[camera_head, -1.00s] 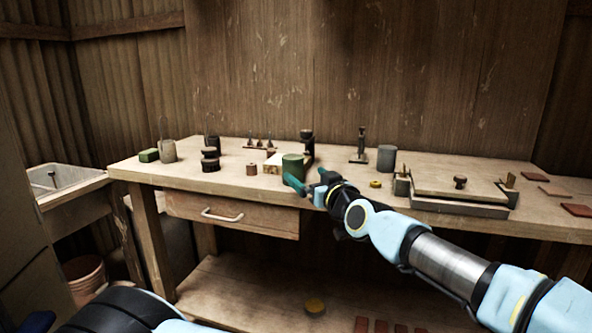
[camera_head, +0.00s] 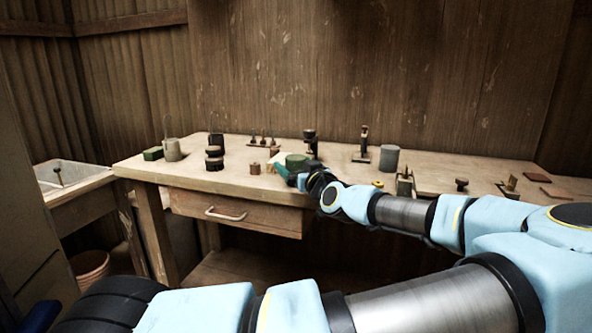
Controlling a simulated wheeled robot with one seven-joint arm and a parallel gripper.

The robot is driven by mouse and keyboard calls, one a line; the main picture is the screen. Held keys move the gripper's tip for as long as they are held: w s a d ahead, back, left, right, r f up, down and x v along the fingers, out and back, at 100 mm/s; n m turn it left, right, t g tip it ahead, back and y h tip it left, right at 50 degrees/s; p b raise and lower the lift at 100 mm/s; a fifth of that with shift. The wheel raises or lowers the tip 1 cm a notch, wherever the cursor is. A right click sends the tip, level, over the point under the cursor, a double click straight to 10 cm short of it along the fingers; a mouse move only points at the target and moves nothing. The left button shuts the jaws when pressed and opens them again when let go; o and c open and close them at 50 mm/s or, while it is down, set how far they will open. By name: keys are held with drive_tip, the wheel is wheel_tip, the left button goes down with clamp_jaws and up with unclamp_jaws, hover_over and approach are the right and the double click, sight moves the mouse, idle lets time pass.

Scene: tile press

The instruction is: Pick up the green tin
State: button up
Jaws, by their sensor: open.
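The green tin (camera_head: 296,159) stands upright on the wooden workbench (camera_head: 240,186), near its front edge and left of the middle. Its top and upper side show; its lower part is hidden behind my gripper. My gripper (camera_head: 285,172), with teal fingers, is open right at the tin, in front of it and reaching in from the right. From this view I cannot tell whether the fingers touch the tin or lie on both sides of it.
A small brown spool (camera_head: 255,168) and dark stacked round pieces (camera_head: 214,158) stand left of the tin. A dark-topped tool (camera_head: 310,143) stands close behind it. A grey canister (camera_head: 389,158) stands to the right. A drawer (camera_head: 237,213) is below the bench top.

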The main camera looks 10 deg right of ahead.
drive_tip(key=shift+c, duration=0.4)
clamp_jaws()
idle(0.4)
